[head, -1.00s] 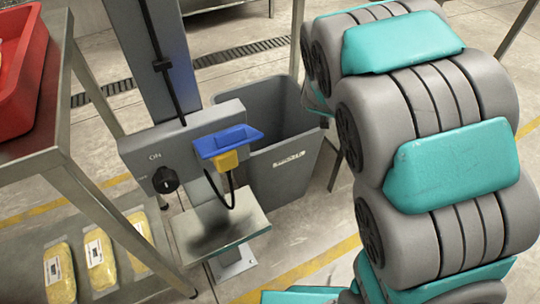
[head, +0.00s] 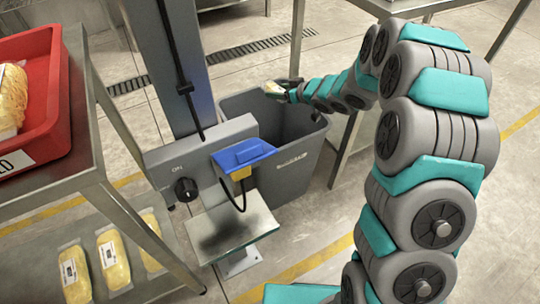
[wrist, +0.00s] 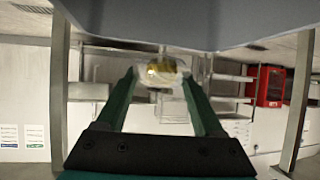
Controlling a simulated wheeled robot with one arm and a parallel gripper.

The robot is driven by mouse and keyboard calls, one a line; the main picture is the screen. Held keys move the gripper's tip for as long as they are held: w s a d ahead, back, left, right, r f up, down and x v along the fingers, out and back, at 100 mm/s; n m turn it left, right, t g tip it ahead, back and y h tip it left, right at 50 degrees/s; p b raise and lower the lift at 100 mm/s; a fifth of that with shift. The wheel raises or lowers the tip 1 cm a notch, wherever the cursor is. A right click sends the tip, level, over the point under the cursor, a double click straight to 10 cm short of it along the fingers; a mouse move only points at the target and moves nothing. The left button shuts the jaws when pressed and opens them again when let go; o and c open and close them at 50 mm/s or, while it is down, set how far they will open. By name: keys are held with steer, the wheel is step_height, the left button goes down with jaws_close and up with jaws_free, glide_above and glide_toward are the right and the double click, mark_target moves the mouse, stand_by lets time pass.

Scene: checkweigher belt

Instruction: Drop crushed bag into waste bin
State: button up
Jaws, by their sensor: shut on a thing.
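The grey waste bin (head: 283,178) stands on the floor behind the control post, its mouth open upward. My gripper (head: 281,87) is at the back of the bin's mouth in the head view, shut on a small crushed bag (head: 271,88), pale with some yellow. In the wrist view the bag (wrist: 163,73) sits between the tips of the two green fingers (wrist: 165,85). I cannot tell how high the bag is above the rim. The bin's inside is mostly hidden.
A control post with a dark knob (head: 186,189) and a blue-and-yellow device (head: 242,155) stands in front of the bin. A red crate (head: 55,120) sits on the metal table at left. Several yellow packs (head: 113,260) lie on the shelf below.

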steer(key=shift+s+a+f+n, duration=0.1)
steer(key=shift+s+f+n, duration=0.3)
steer(key=shift+f, duration=0.25)
steer(key=shift+f+b, duration=1.5)
steer(key=shift+f, duration=1.25)
steer(key=o, duration=1.4)
steer(key=shift+v, duration=3.9)
steer(key=shift+w, duration=0.15)
